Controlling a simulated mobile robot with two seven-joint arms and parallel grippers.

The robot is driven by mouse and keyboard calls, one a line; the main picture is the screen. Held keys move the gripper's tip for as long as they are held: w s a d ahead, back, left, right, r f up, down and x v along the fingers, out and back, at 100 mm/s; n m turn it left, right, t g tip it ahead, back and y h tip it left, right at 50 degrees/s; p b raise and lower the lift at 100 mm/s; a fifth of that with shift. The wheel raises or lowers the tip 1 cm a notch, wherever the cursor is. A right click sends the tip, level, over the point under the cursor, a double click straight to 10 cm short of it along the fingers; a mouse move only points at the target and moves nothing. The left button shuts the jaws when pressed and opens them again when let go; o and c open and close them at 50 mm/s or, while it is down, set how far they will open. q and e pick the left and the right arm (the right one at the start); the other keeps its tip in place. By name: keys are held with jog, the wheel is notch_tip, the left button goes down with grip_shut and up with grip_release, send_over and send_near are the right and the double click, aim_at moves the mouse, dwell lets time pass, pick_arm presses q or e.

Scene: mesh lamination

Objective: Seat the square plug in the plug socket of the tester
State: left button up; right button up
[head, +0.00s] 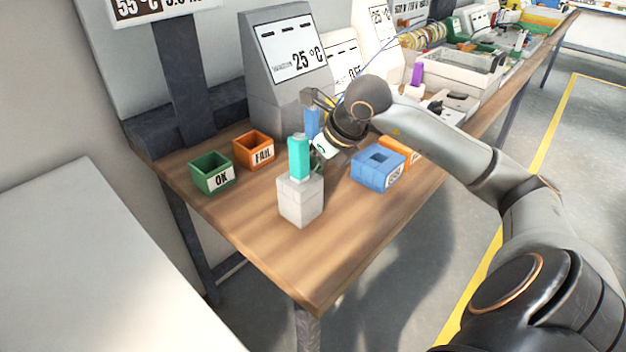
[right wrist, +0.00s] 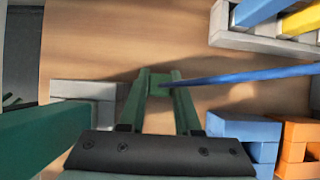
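My right gripper (right wrist: 158,88) has a small dark green block, which looks like the square plug (right wrist: 158,82), between its fingertips, above the table. A blue cable (right wrist: 245,76) runs from the block to the right. In the head view my right gripper (head: 314,122) is in front of the grey display stand reading 25 °C (head: 265,108), and the plug cannot be made out. A teal upright post (head: 298,158) stands on a white block (head: 300,203), left of the gripper in the right wrist view (right wrist: 38,140). I cannot tell which part is the tester's socket. My left gripper is out of view.
A green OK box (head: 212,174) and an orange FAIL box (head: 254,150) stand at the left. A blue box (head: 378,170) and an orange box (right wrist: 297,150) stand at the right. A grey holder with blue and yellow pieces (right wrist: 262,42) is close by. The front table corner is clear.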

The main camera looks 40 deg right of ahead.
grip_shut()
jog(key=shift+r, duration=0.2)
